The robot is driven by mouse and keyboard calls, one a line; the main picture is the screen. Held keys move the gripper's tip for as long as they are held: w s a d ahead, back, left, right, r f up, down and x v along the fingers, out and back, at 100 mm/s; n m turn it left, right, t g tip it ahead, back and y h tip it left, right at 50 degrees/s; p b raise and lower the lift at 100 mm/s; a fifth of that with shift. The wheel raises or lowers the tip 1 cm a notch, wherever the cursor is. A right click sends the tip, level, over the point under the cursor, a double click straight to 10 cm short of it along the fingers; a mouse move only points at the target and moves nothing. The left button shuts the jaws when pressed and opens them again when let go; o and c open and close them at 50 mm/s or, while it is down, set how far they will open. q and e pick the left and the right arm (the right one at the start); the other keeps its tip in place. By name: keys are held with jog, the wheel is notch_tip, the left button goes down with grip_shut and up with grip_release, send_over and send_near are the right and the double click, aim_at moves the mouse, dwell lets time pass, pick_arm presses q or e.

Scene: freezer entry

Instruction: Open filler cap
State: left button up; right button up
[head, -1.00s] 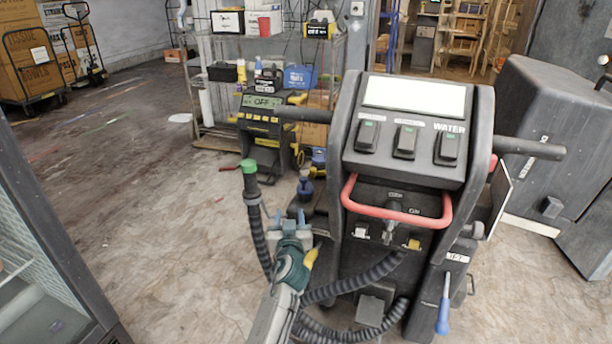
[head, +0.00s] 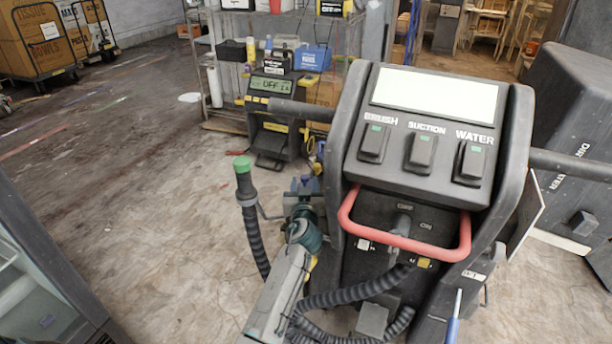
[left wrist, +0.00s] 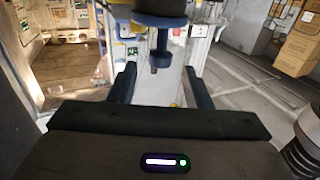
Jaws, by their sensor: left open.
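A dark blue cap-like part with a short stem (left wrist: 160,22) hangs at the top middle of the left wrist view. It lies beyond my left gripper (left wrist: 160,88), whose two fingers are spread with nothing between them. I cannot tell for sure that this part is the filler cap. In the head view my left gripper (head: 304,203) is beside the left side of the floor-cleaning machine (head: 425,150), and the blue part is mostly hidden there. A hose with a green cap (head: 242,164) stands left of the gripper. My right gripper is not in view.
The machine has a red handle (head: 405,240) and black side bars. A charger reading OFF (head: 272,86) and a shelf rack stand behind. A glass-doored cabinet (head: 40,270) is at the left. Open floor (head: 130,190) lies between cabinet and rack.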

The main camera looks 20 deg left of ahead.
aim_at(305, 180)
pick_arm(q)
jog(key=shift+x, duration=2)
grip_shut()
